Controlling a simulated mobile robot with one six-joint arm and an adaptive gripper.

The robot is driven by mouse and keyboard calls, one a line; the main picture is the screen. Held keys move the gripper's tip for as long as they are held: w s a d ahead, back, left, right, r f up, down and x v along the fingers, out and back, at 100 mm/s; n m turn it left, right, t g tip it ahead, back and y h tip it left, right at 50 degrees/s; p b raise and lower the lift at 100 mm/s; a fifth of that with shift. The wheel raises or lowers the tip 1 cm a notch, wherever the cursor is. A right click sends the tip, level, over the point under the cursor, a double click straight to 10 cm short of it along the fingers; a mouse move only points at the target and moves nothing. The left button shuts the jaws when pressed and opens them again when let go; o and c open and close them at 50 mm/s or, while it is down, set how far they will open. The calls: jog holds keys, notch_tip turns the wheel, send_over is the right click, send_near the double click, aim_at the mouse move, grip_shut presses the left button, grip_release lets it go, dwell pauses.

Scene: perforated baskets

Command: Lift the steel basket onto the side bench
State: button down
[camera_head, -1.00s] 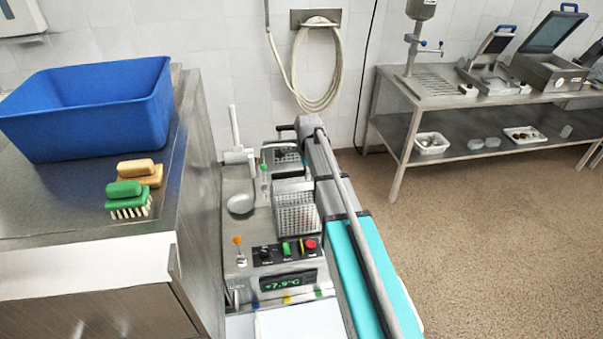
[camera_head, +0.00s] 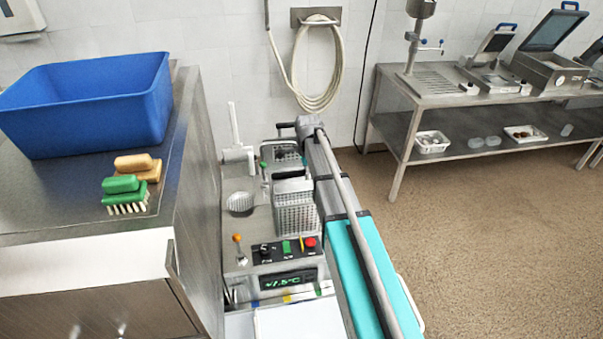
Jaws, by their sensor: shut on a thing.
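The steel basket (camera_head: 297,221), a grey perforated box, stands upright in the middle of the picture on the steel machine (camera_head: 262,225). My arm runs up along the basket's right side and covers part of it. My gripper is not seen; the arm's far end hides that area, so its contact with the basket cannot be told. A steel bench (camera_head: 60,205) at the left carries a blue tub. Another steel bench (camera_head: 430,92) stands at the right by the wall. Which one is the side bench cannot be told.
The blue tub (camera_head: 85,110) fills the back of the left bench, with green and tan brushes (camera_head: 128,185) near its right edge. The machine has a control panel (camera_head: 288,247) in front and a round mesh scoop (camera_head: 240,203) at left. Open floor (camera_head: 490,230) lies right.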

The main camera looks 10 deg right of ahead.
jog(key=shift+f, duration=0.15)
jog(key=shift+c, duration=2.2)
grip_release()
notch_tip(320, 180, up, 9)
jog(key=p, duration=0.9)
jog(key=shift+r, duration=0.2)
jog(key=shift+r, duration=0.15)
